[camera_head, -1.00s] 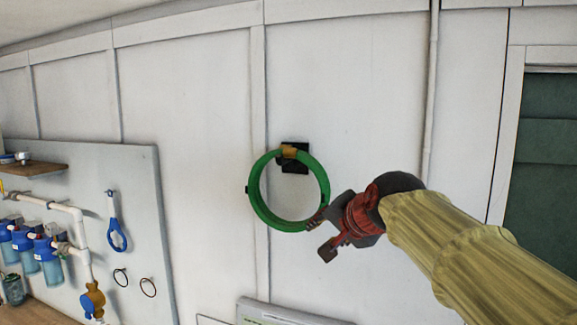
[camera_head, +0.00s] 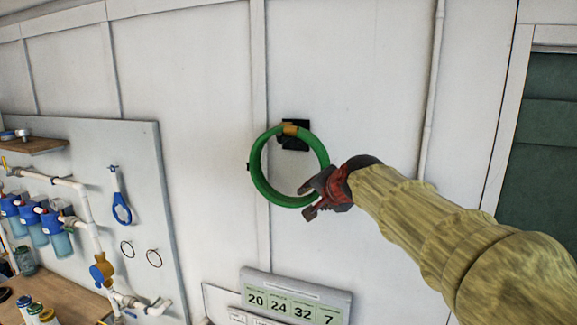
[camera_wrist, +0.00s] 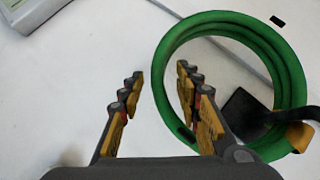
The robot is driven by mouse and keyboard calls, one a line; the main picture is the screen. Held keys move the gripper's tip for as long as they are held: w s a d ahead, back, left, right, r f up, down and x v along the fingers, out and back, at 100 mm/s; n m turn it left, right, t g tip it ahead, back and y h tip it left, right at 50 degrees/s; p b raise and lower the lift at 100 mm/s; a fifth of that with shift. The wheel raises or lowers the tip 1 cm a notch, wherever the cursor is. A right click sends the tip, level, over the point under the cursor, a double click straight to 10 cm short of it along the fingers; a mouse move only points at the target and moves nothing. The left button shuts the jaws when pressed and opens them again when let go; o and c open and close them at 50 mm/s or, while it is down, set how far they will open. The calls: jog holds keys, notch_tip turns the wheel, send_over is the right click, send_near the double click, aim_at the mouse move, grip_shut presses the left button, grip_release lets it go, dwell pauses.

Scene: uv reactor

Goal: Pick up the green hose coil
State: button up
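The green hose coil (camera_head: 256,172) hangs on a black wall hook (camera_head: 295,134), with an orange-brown band at its top. In the wrist view the coil (camera_wrist: 287,62) fills the right side, with the black hook (camera_wrist: 245,112) inside its ring. My gripper (camera_head: 306,200) is at the coil's lower right in the head view.
A panel (camera_head: 283,292) with a number display is on the wall below the coil. A pegboard (camera_head: 146,178) with a blue wrench (camera_head: 121,208), white pipes and blue filters is at the left. A vertical pipe (camera_head: 432,90) runs at the right. The wall around the coil is clear.

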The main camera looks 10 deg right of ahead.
aim_at(311, 193)
jog(key=x, duration=0.3)
jog(key=shift+w, duration=0.2)
jog(key=shift+s, duration=0.15)
jog(key=shift+c, duration=0.5)
grip_shut()
jog(key=shift+r, duration=0.2)
